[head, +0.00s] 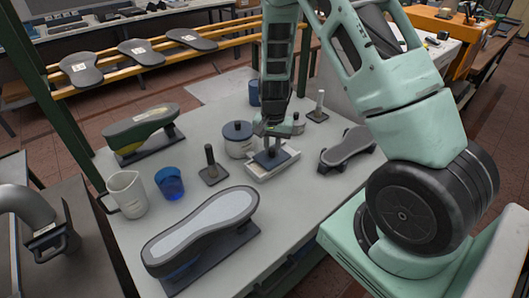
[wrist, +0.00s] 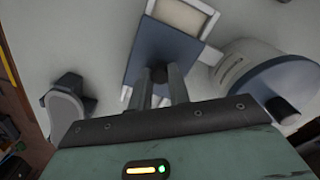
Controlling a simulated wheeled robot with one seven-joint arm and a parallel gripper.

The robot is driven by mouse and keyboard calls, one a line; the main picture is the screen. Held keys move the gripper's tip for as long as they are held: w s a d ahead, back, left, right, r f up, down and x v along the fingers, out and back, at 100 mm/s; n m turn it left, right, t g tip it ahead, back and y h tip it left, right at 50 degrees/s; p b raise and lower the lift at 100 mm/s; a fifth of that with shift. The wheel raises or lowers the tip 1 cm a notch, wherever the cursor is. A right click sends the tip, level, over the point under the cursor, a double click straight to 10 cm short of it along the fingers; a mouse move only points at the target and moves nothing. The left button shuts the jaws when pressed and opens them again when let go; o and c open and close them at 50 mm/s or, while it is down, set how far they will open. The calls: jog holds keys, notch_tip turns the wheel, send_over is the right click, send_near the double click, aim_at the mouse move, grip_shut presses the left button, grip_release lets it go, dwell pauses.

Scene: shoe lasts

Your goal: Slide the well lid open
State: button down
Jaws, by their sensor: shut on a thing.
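The well is a low white box (head: 259,174) in the middle of the table. Its flat dark blue lid (head: 266,161) also shows in the wrist view (wrist: 152,45), lying across part of the box. Beyond the lid's edge in the wrist view, a beige inside of the well (wrist: 184,17) shows within a white rim. My gripper (head: 271,147) is above the lid, and its fingers (wrist: 159,83) are shut on the small dark lid knob (wrist: 158,73). The fingers hide part of the knob and lid.
A white pot with a blue lid (head: 238,142) stands close left of the well. A grey shoe last (head: 346,148) stands to the right. A post on a base (head: 212,170), a blue cup (head: 169,184) and a large last (head: 205,225) stand left and in front.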

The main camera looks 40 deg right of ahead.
jog(key=d, duration=0.5)
jog(key=shift+w+d+b, duration=0.1)
jog(key=shift+d+b, duration=0.15)
jog(key=shift+b, duration=0.05)
jog(key=c, duration=1.3)
grip_release()
jog(key=shift+d, duration=0.1)
jog(key=shift+r, duration=0.1)
notch_tip(320, 180, up, 17)
jog(key=b, duration=0.1)
jog(key=shift+r+b, duration=0.15)
jog(key=shift+b, duration=0.25)
